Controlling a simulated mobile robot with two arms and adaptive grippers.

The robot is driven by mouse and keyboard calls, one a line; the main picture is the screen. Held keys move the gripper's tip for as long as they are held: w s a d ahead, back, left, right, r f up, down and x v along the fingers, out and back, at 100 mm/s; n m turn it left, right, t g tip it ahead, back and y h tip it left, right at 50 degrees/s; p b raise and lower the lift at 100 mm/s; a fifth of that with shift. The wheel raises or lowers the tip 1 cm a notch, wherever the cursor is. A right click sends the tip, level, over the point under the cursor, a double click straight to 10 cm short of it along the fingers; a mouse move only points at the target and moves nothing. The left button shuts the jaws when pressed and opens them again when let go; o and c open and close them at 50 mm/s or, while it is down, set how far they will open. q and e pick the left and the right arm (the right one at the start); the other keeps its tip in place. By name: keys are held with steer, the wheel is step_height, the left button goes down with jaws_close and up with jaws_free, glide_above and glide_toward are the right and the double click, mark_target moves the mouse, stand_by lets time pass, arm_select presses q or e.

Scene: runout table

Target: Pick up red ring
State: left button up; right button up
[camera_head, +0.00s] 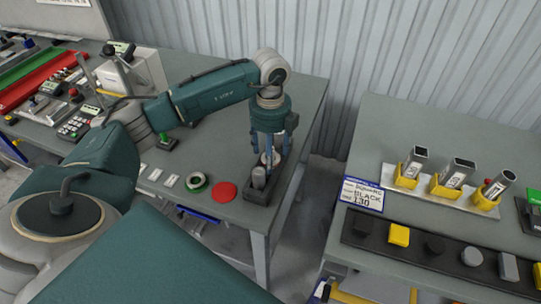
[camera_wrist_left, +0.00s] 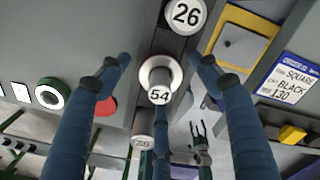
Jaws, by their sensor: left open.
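A flat red round piece (camera_head: 224,192) lies on the left table near its front edge. I cannot make out a hole in it. In the left wrist view the red piece (camera_wrist_left: 107,106) is partly hidden behind a finger. My left gripper (camera_head: 268,152) points down over a dark tray (camera_head: 256,196) with grey cylinders, to the right of the red piece. In the left wrist view my left gripper (camera_wrist_left: 163,75) is open, its fingers spread around a cylinder marked 54 (camera_wrist_left: 160,95); contact is not clear. A claw-like shape low in that view may be my right gripper.
A green ring (camera_head: 196,181) lies just left of the red piece, with small white tags (camera_head: 168,180) beyond it. A green-based object (camera_head: 167,143) stands behind. A gap separates this table from the right table (camera_head: 400,125), which holds tubes in yellow holders and a sign.

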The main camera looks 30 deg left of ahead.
arm_select(q)
steer(key=c, duration=1.4)
steer(key=shift+c, duration=0.2)
